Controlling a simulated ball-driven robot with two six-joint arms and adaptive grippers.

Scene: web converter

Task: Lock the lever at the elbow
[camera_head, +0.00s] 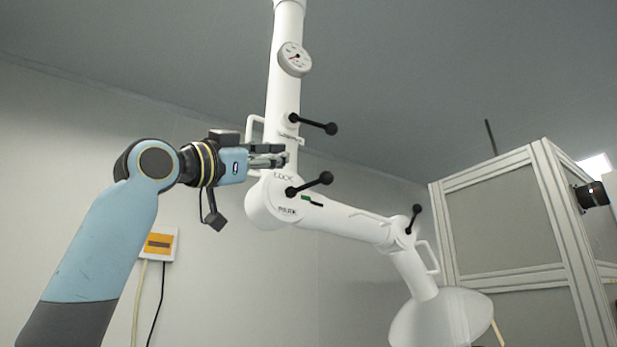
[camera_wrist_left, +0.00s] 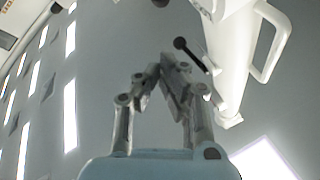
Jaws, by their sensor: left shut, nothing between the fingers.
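A white jointed extraction arm hangs from above, with its elbow (camera_head: 268,200) near the picture's middle. The elbow lever (camera_head: 310,185) is a black bar with ball ends, tilted up to the right, beside a "LOCK" marking and a green-black mark. My left gripper (camera_head: 284,157) is shut and empty, just above and left of the elbow lever, at the upper tube. Whether it touches the tube I cannot tell. In the left wrist view the left gripper's fingertips (camera_wrist_left: 170,68) are close together, with a black ball-ended lever (camera_wrist_left: 193,52) beyond them. My right gripper is not in view.
Another black lever (camera_head: 314,123) sits higher on the upper tube, below a round gauge (camera_head: 295,59). A third lever (camera_head: 414,219) is at the lower joint, above the white hood (camera_head: 441,318). A framed cabinet (camera_head: 500,215) stands at right. A white handle (camera_head: 252,130) juts left.

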